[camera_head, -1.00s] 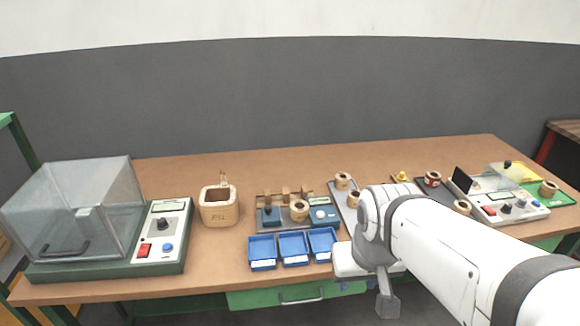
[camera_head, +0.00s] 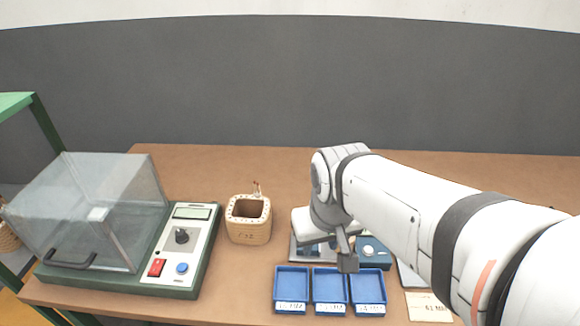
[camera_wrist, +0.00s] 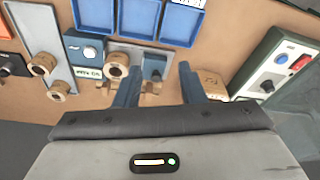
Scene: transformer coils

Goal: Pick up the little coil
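My gripper (camera_wrist: 158,74) is open in the wrist view, with its two fingers apart and nothing held between them. One small wooden coil (camera_wrist: 116,65) with a dark centre sits on the grey fixture board, just left of the left fingertip. Two more coils, an upper one (camera_wrist: 44,62) and a lower one (camera_wrist: 37,84), sit on a grey plate farther left. I cannot tell which is the little coil. In the head view my gripper (camera_head: 347,262) is over the fixture behind the blue trays, and my arm hides the coils.
Blue trays (camera_head: 292,285) stand at the table's front. A blue block (camera_wrist: 154,66) lies between the finger lines. A wooden pot (camera_head: 248,220) stands left of my gripper. A clear-covered machine (camera_head: 110,215) fills the left end. Bare table lies behind the pot.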

